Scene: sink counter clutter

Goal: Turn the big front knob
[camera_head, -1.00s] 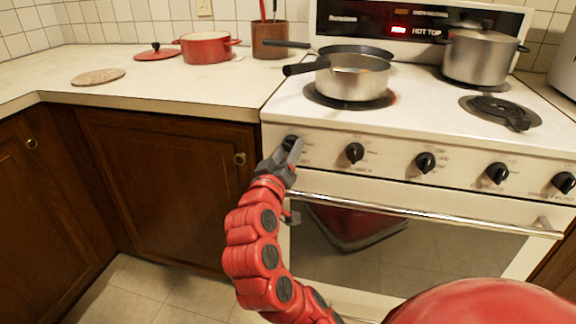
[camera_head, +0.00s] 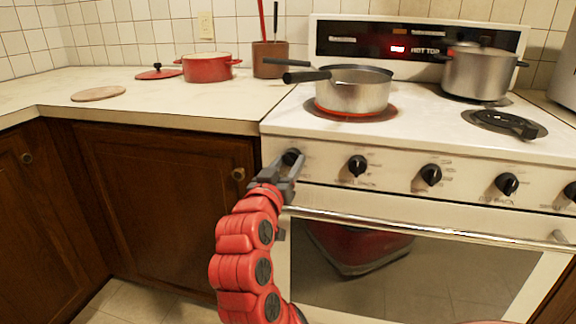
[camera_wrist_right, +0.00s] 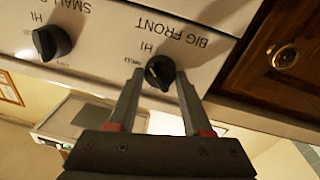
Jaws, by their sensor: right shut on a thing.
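The big front knob is the black leftmost knob (camera_head: 291,157) on the stove's front panel. In the right wrist view the same knob (camera_wrist_right: 160,73) sits under the printed words "BIG FRONT" and "HI", which appear upside down. My right gripper (camera_head: 287,163) is at this knob, its two fingers shut on it from either side. In the right wrist view the gripper's fingertips (camera_wrist_right: 158,80) flank the knob. The front left burner (camera_head: 345,115) glows red under a steel saucepan (camera_head: 352,92). My left gripper is not in view.
More black knobs line the panel to the right, the nearest being one (camera_head: 357,165) beside the held knob. The oven handle (camera_head: 420,230) runs just below. A large pot (camera_head: 478,75) stands at the back right. A red pot (camera_head: 207,68) is on the counter.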

